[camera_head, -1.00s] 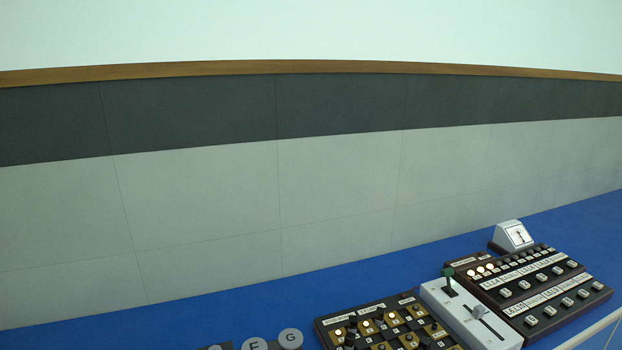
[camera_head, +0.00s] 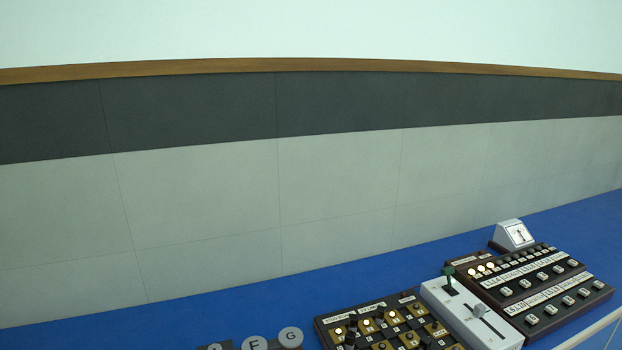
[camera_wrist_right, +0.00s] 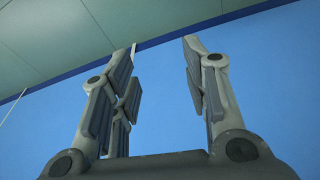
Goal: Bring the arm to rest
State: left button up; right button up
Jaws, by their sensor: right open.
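My right gripper (camera_wrist_right: 160,85) shows in the right wrist view. Its two grey fingers stand apart with nothing between them. Behind it are a blue surface and a grey-green panelled surface. Neither of my grippers shows in the head view, and my left gripper is in no view.
In the head view a blue bench (camera_head: 200,303) runs along a panelled wall (camera_head: 200,200). On it stand a keyed panel (camera_head: 385,325), a grey lever box (camera_head: 470,318), a dark button console (camera_head: 540,285), a small dial meter (camera_head: 513,235) and round lettered knobs (camera_head: 290,337). The bench's left part is clear.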

jog(key=s+d+f+g, duration=0.1)
jog(key=s+d+f, duration=0.2)
jog(key=s+f, duration=1.4)
jog(key=shift+s+f+b, duration=0.3)
jog(key=shift+f, duration=0.5)
jog(key=shift+d, duration=0.1)
